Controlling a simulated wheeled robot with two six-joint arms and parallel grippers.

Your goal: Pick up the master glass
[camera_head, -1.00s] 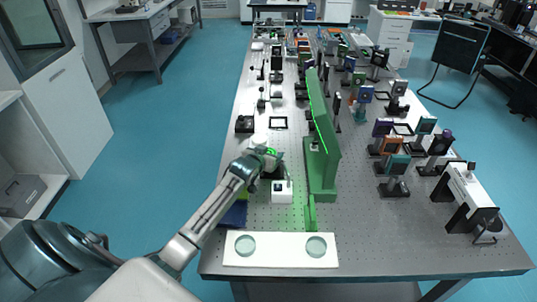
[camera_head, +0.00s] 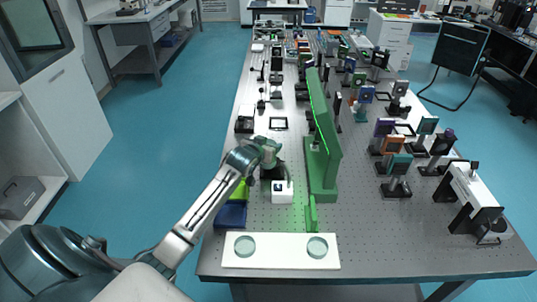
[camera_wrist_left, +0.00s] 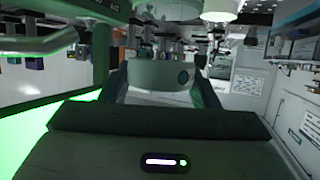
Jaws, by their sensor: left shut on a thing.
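My left gripper (camera_head: 276,163) is above the left part of the optical table, left of the tall green panel (camera_head: 322,160) and just behind a small white box (camera_head: 283,191). In the left wrist view its two fingers (camera_wrist_left: 160,95) stand on either side of a pale, rounded thing (camera_wrist_left: 150,76). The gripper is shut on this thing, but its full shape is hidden. I cannot tell for sure which thing is the master glass. Two round glass discs, left (camera_head: 245,245) and right (camera_head: 317,246), lie in a white plate at the table's front edge. My right gripper is not in view.
A yellow-green bin (camera_head: 240,190) and a blue bin (camera_head: 231,214) are at the table's left edge, under my arm. Several optic mounts (camera_head: 396,176) stand right of the green panel. The perforated table (camera_head: 390,240) is clear at front right.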

